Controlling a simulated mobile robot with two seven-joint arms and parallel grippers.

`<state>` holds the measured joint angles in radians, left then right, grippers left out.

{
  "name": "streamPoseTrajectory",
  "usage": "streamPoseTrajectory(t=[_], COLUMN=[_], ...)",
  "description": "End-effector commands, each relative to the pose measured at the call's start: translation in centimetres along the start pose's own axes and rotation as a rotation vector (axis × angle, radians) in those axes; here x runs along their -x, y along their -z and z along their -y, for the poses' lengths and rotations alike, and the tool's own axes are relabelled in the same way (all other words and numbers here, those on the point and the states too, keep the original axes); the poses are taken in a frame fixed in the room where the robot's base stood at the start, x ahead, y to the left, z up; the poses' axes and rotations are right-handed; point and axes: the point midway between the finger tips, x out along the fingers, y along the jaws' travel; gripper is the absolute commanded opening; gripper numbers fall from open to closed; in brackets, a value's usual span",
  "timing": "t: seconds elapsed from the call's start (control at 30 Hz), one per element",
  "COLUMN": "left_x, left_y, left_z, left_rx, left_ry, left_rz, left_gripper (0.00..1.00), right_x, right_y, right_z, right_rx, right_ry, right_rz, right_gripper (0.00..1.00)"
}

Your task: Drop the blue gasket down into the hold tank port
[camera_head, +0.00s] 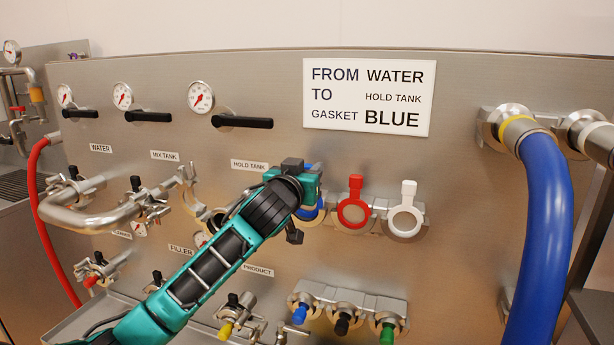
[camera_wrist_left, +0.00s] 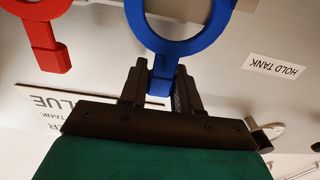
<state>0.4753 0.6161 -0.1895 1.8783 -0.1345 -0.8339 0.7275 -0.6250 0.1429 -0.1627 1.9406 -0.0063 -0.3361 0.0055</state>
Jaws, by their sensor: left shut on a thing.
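The blue gasket (camera_wrist_left: 180,48) is a ring with a flat tab. My left gripper (camera_wrist_left: 160,88) is shut on the tab in the left wrist view. In the head view the gripper (camera_head: 302,195) is at the left end of the gasket rack and hides most of the gasket (camera_head: 313,213). I cannot tell whether the ring still touches the rack. The hold tank label (camera_head: 249,165) is left of the gripper. Open clamp fittings (camera_head: 190,195) are below and left of it, partly behind my arm. My right gripper is not in view.
A red gasket (camera_head: 354,212) and a white gasket (camera_head: 405,218) hang just right of the gripper. A sign (camera_head: 369,97) is above them. Capped fittings (camera_head: 343,322) are below. A thick blue hose (camera_head: 545,230) hangs at right. A steel U-pipe (camera_head: 90,216) is at left.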

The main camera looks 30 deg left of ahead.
Motion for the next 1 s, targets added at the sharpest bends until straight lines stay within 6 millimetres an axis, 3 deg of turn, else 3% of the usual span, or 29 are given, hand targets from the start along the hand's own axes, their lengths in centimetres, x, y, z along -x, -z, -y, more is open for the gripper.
streamPoseTrajectory(t=[0.4, 0.67, 1.0], left_x=[0.0, 0.1, 3.5], left_y=[3.1, 3.9, 3.9], left_z=[0.0, 0.0, 0.0], left_rx=[0.000, -0.002, -0.002], left_ry=[0.000, 0.000, -0.001], left_rz=[-0.003, 0.000, -0.001], left_gripper=[0.12, 0.12, 0.12], right_x=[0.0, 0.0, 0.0], right_y=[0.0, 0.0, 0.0], right_z=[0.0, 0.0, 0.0], right_rx=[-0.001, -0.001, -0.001], right_ry=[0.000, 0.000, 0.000], right_rz=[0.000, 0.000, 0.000], right_gripper=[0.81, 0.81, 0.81])
